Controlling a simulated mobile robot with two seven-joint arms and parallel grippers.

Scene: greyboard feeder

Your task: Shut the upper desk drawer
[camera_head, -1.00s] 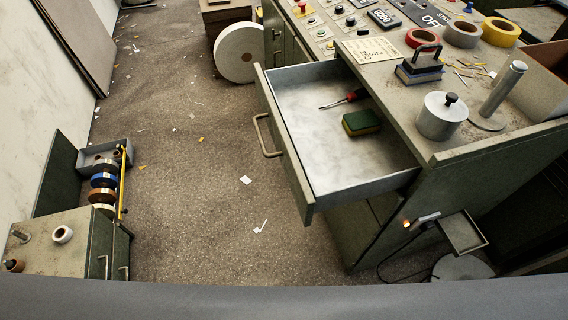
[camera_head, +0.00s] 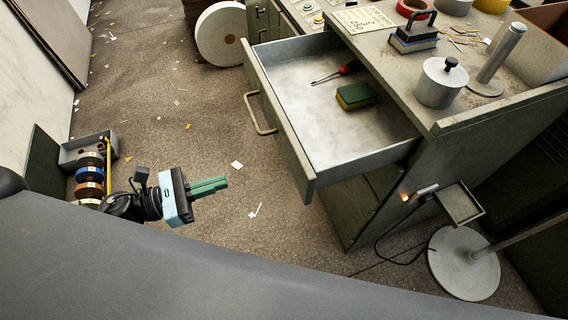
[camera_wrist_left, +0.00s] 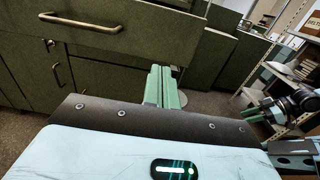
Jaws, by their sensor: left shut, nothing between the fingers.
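The upper desk drawer (camera_head: 287,166) stands pulled out from the desk in the head view, its green front and bar handle (camera_head: 259,114) facing left. Inside lie a screwdriver (camera_head: 334,74) and a green and yellow sponge (camera_head: 355,96). My left gripper (camera_head: 224,183) is shut and empty, left of the drawer front and apart from it, with its green fingers pointing right. In the left wrist view the shut fingers (camera_wrist_left: 163,82) point toward green cabinet fronts, and a drawer front with a bar handle (camera_wrist_left: 80,22) shows at upper left. My right gripper does not show in the head view.
On the desk top (camera_head: 398,82) stand a lidded metal pot (camera_head: 440,86), a stamp-like block and tape rolls. A round stand base (camera_head: 464,262) is at lower right. The floor (camera_head: 190,115) between is mostly open.

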